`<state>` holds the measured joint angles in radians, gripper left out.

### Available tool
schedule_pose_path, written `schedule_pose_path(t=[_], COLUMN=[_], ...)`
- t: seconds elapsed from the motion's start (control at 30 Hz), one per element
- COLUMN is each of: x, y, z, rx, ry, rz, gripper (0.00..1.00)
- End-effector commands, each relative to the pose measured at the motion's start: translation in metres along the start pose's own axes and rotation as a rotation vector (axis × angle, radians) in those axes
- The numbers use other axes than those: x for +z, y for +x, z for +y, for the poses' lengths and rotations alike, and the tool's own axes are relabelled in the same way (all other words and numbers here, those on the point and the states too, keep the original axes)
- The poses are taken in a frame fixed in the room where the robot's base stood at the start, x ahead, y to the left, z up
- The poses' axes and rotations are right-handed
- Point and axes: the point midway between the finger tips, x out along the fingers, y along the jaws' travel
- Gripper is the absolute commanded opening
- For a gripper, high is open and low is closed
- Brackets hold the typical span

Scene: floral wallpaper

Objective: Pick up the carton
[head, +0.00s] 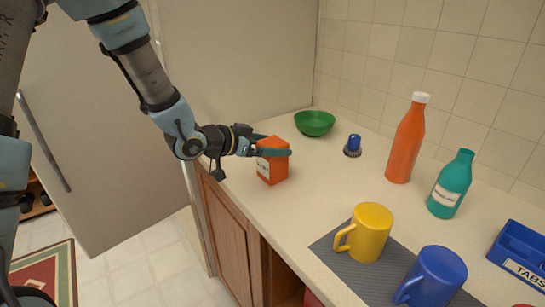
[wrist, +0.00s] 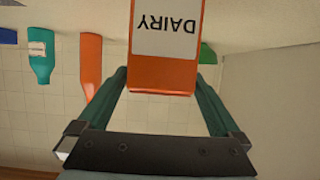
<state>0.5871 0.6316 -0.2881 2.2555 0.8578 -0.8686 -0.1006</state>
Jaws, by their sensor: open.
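The carton (head: 272,166) is a small orange box with a white label, standing upright on the counter near its left edge in the head view. In the wrist view the carton (wrist: 163,76) appears upside down, with "DAIRY" on its label. My gripper (head: 275,145) is open, with its teal fingers at the carton's upper part. The carton's far side is hidden.
A green bowl (head: 314,123) and a blue-knobbed item (head: 353,146) stand behind the carton. An orange bottle (head: 406,140), a teal bottle (head: 450,185), a yellow mug (head: 369,233), a blue mug (head: 435,278) and a blue tray (head: 522,254) are to the right. Counter around the carton is clear.

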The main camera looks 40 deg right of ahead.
Motion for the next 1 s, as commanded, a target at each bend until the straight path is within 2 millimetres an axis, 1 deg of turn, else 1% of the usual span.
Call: schedule_pose_path(t=[0.1,0.3,1.0], x=[-0.0001,0.0005,0.0004], y=[0.0061,0.0064,0.0060], z=[0.0001,-0.0002,-0.0002], rx=[-0.001,-0.001,-0.001], ry=[0.001,0.001,0.000], rz=[0.000,0.000,0.000], gripper=[1.00,1.00,0.21])
